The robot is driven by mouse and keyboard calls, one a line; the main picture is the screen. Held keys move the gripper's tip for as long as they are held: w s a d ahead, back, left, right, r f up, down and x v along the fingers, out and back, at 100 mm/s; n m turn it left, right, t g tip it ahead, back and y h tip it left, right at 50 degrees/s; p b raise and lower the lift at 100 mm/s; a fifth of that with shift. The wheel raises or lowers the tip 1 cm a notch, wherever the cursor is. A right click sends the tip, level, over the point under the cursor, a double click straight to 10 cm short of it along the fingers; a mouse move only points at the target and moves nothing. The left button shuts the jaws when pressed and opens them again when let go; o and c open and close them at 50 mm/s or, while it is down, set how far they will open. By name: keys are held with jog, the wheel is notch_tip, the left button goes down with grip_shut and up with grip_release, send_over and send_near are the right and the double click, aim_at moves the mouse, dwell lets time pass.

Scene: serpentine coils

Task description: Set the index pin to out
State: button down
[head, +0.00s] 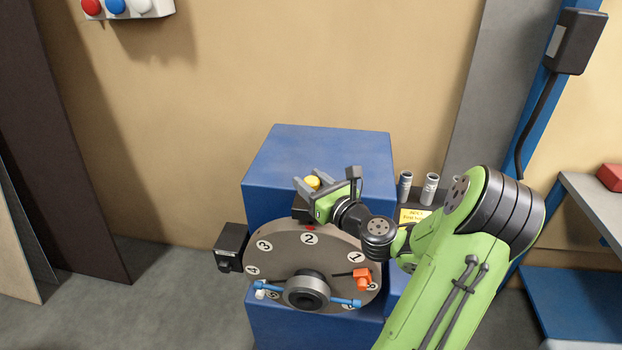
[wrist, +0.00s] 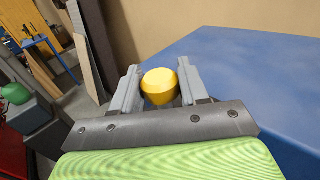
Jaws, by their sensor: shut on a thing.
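The index pin has a yellow knob (head: 312,182) at the top of the dial's black housing, in front of the blue cabinet. My gripper (head: 313,185) is at the knob, with a grey finger on either side of it. In the wrist view the yellow knob (wrist: 160,87) sits between the two fingers (wrist: 159,85), and my gripper is shut on it. The pin's shaft below the knob is hidden. The grey round dial (head: 277,254) carries numbered white discs, with the 2 at the top below a red mark (head: 310,228).
The blue cabinet (head: 318,150) stands behind the dial. A black box (head: 230,247) juts out at the dial's left. A blue-handled hub (head: 307,291) and an orange block (head: 362,279) are on the dial's front.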

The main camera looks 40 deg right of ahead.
jog(key=shift+r, duration=0.35)
jog(key=c, duration=0.7)
grip_release()
jog(key=shift+f, duration=0.1)
jog(key=shift+s+f, duration=0.1)
jog(key=shift+s, duration=0.15)
jog(key=s+b, duration=0.2)
jog(key=s, duration=0.3)
jog(key=s+a+b, duration=0.1)
jog(key=s+b, duration=0.2)
jog(key=s, duration=0.2)
jog(key=s+a+b, duration=0.1)
jog(key=s+b, duration=0.1)
jog(key=s, duration=0.3)
